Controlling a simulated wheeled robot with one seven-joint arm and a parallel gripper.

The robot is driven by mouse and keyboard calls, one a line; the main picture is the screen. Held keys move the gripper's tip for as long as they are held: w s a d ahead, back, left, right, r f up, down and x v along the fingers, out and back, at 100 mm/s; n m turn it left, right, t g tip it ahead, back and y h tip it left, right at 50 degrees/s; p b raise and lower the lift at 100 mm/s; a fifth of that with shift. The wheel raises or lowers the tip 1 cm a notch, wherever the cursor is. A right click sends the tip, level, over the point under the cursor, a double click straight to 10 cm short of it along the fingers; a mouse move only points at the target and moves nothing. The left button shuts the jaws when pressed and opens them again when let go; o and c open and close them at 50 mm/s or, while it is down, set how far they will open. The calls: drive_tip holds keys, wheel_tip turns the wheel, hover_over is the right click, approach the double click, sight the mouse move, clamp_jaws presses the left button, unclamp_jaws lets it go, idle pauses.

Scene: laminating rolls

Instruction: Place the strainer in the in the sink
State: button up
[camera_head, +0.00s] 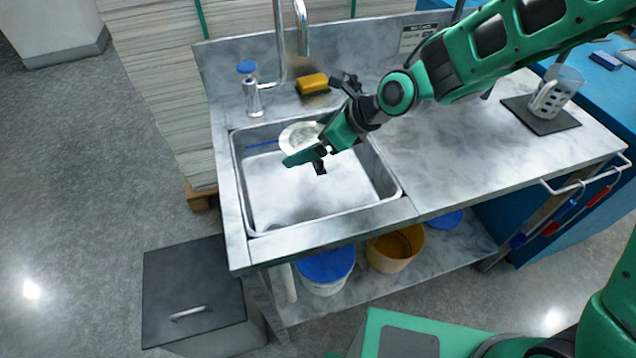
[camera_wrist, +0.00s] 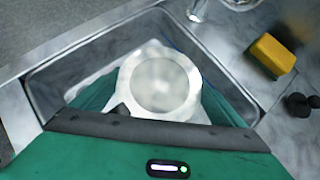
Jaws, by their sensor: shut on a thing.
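The strainer (camera_wrist: 159,83) is a pale round piece with a broad rim, seen from above in the wrist view, just past my gripper. In the head view the strainer (camera_head: 301,137) shows as a pale disc over the back of the sink, partly hidden by my gripper (camera_head: 306,158). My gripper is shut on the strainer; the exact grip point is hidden. The sink (camera_head: 290,203) is a rectangular metal basin set in a grey counter. The strainer is over the basin; I cannot tell whether it touches the bottom. The sink wall also shows in the wrist view (camera_wrist: 95,50).
A tap (camera_head: 279,45), a blue-topped bottle (camera_head: 251,90) and a yellow sponge (camera_head: 312,83) stand behind the sink. A clear jug (camera_head: 556,92) stands on a dark mat at the right. The counter between sink and mat is clear. Buckets sit on the shelf below.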

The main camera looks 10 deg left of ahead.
drive_tip(key=f, duration=1)
drive_tip(key=shift+a+f, duration=0.25)
drive_tip(key=shift+f, duration=0.05)
drive_tip(key=o, duration=0.9)
drive_tip(key=shift+f, duration=0.1)
drive_tip(key=v, duration=1.2)
drive_tip(key=shift+s, duration=0.1)
